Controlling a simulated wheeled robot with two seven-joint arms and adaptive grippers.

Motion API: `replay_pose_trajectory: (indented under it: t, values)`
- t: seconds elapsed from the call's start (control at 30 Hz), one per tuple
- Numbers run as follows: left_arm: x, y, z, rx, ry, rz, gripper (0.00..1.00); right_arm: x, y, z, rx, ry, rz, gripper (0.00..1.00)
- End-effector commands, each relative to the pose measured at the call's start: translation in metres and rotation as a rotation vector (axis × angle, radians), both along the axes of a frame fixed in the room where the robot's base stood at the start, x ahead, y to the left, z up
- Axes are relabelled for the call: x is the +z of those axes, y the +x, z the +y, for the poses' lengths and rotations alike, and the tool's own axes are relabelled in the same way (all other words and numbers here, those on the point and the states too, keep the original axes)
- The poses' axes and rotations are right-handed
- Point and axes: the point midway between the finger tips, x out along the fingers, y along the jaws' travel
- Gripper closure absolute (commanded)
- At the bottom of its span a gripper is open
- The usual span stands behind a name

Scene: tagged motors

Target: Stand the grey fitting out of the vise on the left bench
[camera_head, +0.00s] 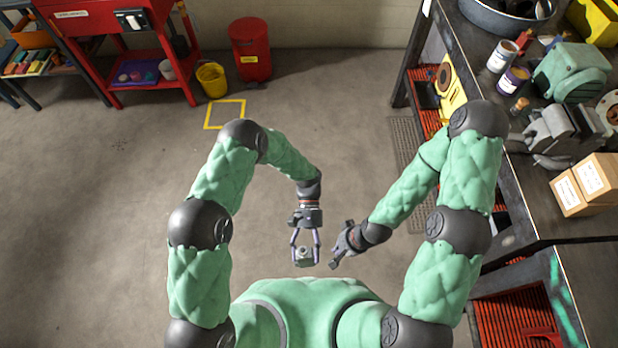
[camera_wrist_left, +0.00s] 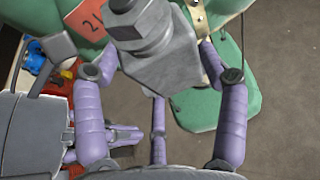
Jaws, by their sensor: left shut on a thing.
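The grey fitting (camera_head: 304,254) is between the fingers of my left gripper (camera_head: 305,260), held in the air over the floor in front of my body. In the left wrist view the fitting (camera_wrist_left: 160,60) is a blocky grey metal piece with a stepped end, between the purple fingers. My right gripper (camera_head: 342,252) is close to the right of it, apart from the fitting in the head view; its finger opening is unclear. A grey vise (camera_head: 555,130) stands on the dark bench at the right.
The dark right bench (camera_head: 528,195) carries a green motor (camera_head: 572,70), cans (camera_head: 502,56) and cardboard boxes (camera_head: 585,185). A red workstation (camera_head: 105,45), yellow bucket (camera_head: 212,79) and red bin (camera_head: 250,48) stand at the back left. The middle floor is clear.

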Motion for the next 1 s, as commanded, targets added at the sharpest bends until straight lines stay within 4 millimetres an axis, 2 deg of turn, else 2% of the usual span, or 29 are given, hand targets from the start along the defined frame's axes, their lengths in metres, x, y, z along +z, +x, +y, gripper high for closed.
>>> replay_pose_trajectory:
  t: [0.27, 0.47, 0.57, 0.77, 0.87, 1.0]
  values:
    - [0.002, 0.001, 0.0, 0.011, 0.0, 0.0, 0.86, 0.0, 0.0, 0.0, 0.0, 0.0, 0.0, 1.0]
    - [0.019, 0.013, -0.007, 0.183, -0.001, -0.002, 0.86, 0.0, 0.0, 0.0, 0.0, 0.0, 0.0, 1.0]
    - [0.035, 0.028, -0.012, 0.352, -0.001, -0.002, 0.86, 0.0, 0.0, 0.0, 0.0, 0.0, 0.0, 1.0]
    - [0.07, 0.073, -0.013, 0.74, -0.002, -0.002, 0.86, 0.0, 0.0, 0.0, 0.0, 0.0, 0.0, 1.0]
    - [0.087, 0.099, -0.005, 0.933, 0.0, -0.002, 0.86, 0.0, 0.0, 0.0, 0.0, 0.0, 0.0, 1.0]
    - [0.109, 0.138, 0.015, 1.206, 0.001, -0.002, 0.86, 0.0, 0.0, 0.0, 0.0, 0.0, 0.0, 1.0]
